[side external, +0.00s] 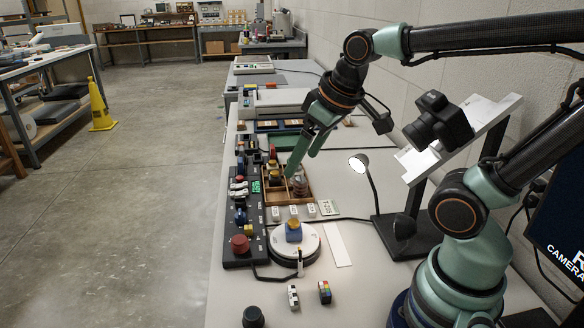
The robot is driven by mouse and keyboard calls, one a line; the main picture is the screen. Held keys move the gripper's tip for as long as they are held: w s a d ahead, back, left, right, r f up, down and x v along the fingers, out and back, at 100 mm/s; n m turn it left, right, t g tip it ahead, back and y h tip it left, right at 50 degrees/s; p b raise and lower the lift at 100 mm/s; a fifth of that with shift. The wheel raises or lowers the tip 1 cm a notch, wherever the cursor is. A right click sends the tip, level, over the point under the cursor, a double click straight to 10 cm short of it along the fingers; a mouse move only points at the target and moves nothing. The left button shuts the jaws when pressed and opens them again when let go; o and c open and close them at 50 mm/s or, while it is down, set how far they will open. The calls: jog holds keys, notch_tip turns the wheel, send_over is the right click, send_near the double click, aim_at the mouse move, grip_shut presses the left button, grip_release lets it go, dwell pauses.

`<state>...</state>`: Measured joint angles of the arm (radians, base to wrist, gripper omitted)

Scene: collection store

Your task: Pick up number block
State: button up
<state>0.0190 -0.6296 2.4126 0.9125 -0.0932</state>
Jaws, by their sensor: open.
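My gripper (303,163), with green fingers, points down over the back part of the wooden compartment tray (308,199). Its fingers are apart, and I see nothing held between them. Which item is the number block is not certain from this view. Small white blocks with faint marks, such as this white block (294,211), stand in a row just in front of the tray. A white block with dark marks (293,296) stands nearer the front, beside a multicoloured cube (325,292). My gripper is above and behind all of these, not touching them.
A black control panel (238,255) with knobs and switches runs along the left table edge. A round white turntable (309,245) carries a blue and yellow piece (294,230).

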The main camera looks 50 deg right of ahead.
jog(key=w+d+n+g, duration=0.2)
jog(key=w, duration=0.3)
jog(key=n+g, duration=0.3)
jog(key=n, duration=0.3)
send_over(275, 211)
notch_tip(275, 211, down, 14)
jog(key=f, duration=0.5)
jog(key=shift+s+a, duration=0.15)
jog(key=shift+s, duration=0.15)
jog(key=shift+w+f, duration=0.15)
jog(key=shift+f, duration=1.35)
jog(key=shift+w+f, duration=0.1)
jog(key=shift+f, duration=1.35)
grip_shut()
jog(key=shift+r, duration=0.1)
